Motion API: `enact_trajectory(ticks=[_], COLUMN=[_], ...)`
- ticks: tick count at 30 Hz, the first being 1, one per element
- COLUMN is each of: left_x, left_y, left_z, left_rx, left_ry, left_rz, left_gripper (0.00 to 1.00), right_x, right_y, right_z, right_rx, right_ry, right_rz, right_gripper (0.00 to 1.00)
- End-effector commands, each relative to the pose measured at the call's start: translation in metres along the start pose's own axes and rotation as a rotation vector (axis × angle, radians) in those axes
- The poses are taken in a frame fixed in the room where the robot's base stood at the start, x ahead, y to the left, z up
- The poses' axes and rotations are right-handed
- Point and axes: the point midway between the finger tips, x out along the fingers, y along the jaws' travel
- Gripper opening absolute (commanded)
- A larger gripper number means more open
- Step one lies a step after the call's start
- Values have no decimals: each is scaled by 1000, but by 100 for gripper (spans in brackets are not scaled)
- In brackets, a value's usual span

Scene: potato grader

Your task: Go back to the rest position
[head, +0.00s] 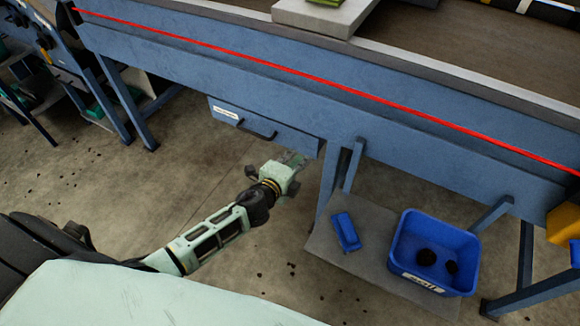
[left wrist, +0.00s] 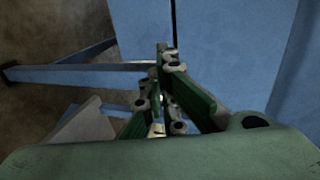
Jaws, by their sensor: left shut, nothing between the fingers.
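My left gripper (head: 292,160) is shut and empty. In the head view it is at the end of my pale green left arm, just below the blue drawer (head: 262,128) under the grader. Its fingers also show in the left wrist view (left wrist: 165,55), closed together in front of blue panels. I cannot tell whether the fingertips touch a panel. My right gripper is not in view.
The blue grader frame (head: 240,80) with a red cord crosses the view. Right of my gripper stands a blue leg (head: 328,185). A grey mat (head: 345,262) holds a blue bin (head: 465,245) with dark lumps and a small blue object (head: 345,232).

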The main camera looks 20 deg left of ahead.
Motion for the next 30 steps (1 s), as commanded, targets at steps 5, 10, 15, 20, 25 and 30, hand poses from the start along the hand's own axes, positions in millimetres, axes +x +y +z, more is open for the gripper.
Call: enact_trajectory(ticks=[5, 10, 15, 20, 25, 30], left_x=[-30, -44, -48, -47, -56, -94], left_y=[1, 1, 0, 19, 110, 235], left_z=[0, 1, 0, 4, 19, 30], left_rx=[0, 0, 0, -33, -211, -478], left_ry=[0, -2, -1, -12, -73, -195], left_rz=[2, 1, 0, 35, 201, 420], left_gripper=[0, 0, 0, 0, 0, 0], right_x=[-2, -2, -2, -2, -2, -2], right_y=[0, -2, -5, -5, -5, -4], right_z=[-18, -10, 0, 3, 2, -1], right_rx=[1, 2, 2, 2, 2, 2], right_ry=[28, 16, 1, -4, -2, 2], right_rz=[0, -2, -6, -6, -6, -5], right_gripper=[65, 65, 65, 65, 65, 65])
